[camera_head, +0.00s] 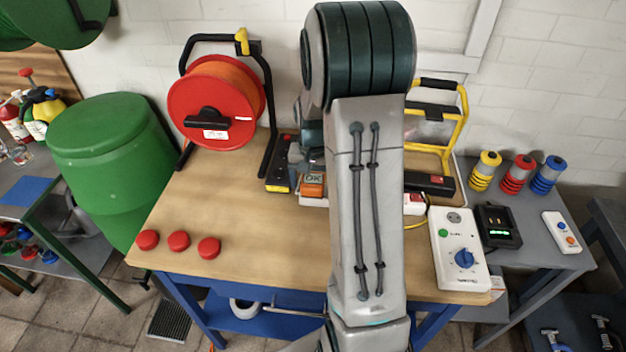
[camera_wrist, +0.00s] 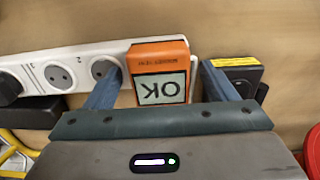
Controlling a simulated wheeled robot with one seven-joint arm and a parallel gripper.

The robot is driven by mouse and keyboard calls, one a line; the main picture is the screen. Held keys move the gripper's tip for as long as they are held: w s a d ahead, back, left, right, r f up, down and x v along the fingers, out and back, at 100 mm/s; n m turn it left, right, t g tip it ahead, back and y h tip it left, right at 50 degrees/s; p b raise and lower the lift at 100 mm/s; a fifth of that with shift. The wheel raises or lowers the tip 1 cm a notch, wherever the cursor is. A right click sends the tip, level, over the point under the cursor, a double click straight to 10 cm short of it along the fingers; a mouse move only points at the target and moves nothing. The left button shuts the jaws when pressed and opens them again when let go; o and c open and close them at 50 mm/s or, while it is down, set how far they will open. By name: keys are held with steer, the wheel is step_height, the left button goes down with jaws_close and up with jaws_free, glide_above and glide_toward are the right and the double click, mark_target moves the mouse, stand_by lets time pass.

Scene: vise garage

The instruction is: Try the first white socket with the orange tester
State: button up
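The orange tester (camera_head: 313,190) sits at the left end of the white power strip (camera_head: 313,202) on the bench. In the wrist view the tester (camera_wrist: 158,50) stands at the strip's (camera_wrist: 40,58) right end, over a socket position, and its display reads OK, upside down. My gripper (camera_wrist: 162,72) is open, with one blue finger on each side of the tester and a visible gap on both sides. Two empty sockets show left of the tester, and a black plug (camera_wrist: 10,88) sits farther left. In the head view my arm hides the strip's middle.
A black box with a yellow label (camera_wrist: 240,72) lies beside the right finger. The orange cable reel (camera_head: 212,103) stands at the back left, and a yellow-framed lamp (camera_head: 440,125) at the back right. A white dial box (camera_head: 459,248) stands right. Red caps (camera_head: 179,241) lie front left.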

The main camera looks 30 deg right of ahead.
mark_target(313, 180)
step_height(313, 180, up, 14)
steer(key=shift+b, duration=0.4)
stand_by(0.3)
steer(key=shift+f, duration=0.1)
steer(key=s+a+n+t, duration=0.1)
steer(key=s+a+n, duration=0.2)
steer(key=s+a, duration=0.4)
steer(key=s+a+n+t, duration=0.2)
steer(key=s+a, duration=0.4)
steer(key=s, duration=0.6)
steer(key=shift+a+n, duration=0.35)
steer(key=shift+n, duration=0.55)
steer(key=shift+c, duration=0.4)
